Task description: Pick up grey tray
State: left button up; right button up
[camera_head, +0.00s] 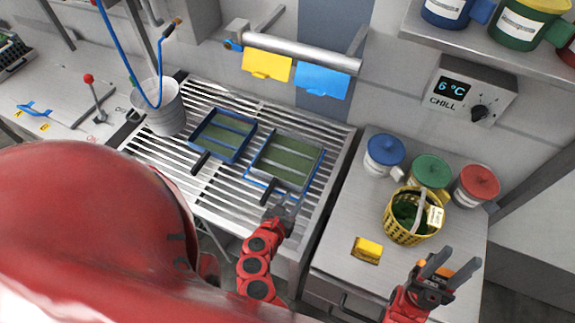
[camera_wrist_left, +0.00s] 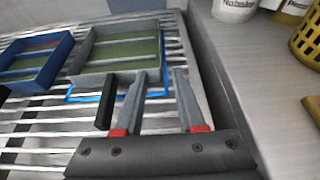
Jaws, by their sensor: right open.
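The grey tray (camera_head: 282,179) has a green floor with light bars across it and a black handle at its near left side. It rests on the slatted metal rack beside a similar blue tray (camera_head: 213,153). My left gripper (camera_head: 284,209) is just in front of the grey tray's near side. In the left wrist view the fingers (camera_wrist_left: 158,85) are apart with nothing held. There the grey tray (camera_wrist_left: 83,52) is ahead, and its black handle (camera_wrist_left: 105,103) lies left of the left finger. My right gripper (camera_head: 460,259) is open and empty above the right counter.
A blue outline (camera_head: 262,184) lies on the rack around the grey tray's near edge. A yellow basket (camera_head: 397,224) with greens, several lidded pots and a yellow block (camera_head: 367,250) stand on the right counter. A white bucket (camera_head: 162,112) stands left. Yellow and blue cards hang from a rail behind.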

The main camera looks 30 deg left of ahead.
pick_arm(q)
jog(key=b, duration=0.3)
send_near(312, 170)
jog(key=x, duration=0.2)
jog(key=f+x, duration=0.1)
jog(key=x, duration=0.2)
jog(key=shift+s+a, duration=0.1)
jog(key=shift+s, duration=0.2)
jog(key=b+x, duration=0.1)
jog(key=x, duration=0.4)
jog(key=shift+w, duration=0.35)
grip_shut()
